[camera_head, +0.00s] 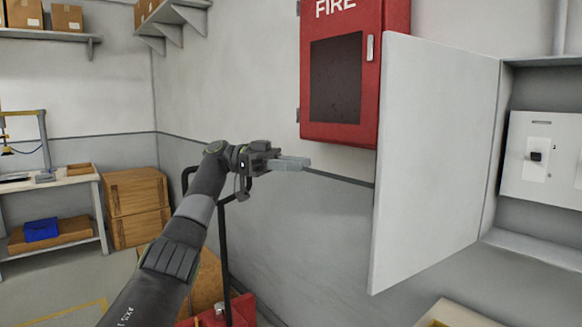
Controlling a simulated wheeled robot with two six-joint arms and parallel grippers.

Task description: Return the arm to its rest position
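My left arm reaches up from the bottom left, and its gripper (296,163) is held out in mid-air, pointing right. It is below the red fire cabinet and left of the open grey panel door, in front of the wall in the picture. Its grey fingers show from the side as one bar, so I cannot tell whether they are apart. No object shows in them. My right arm and gripper are not in view.
The red fire cabinet (388,18) hangs on the wall. A grey door (436,160) stands open beside an electrical box with a switch panel (543,158). A red hand truck (224,255), wooden crates (137,205) and a workbench (70,182) stand left. Some floor is clear at lower left.

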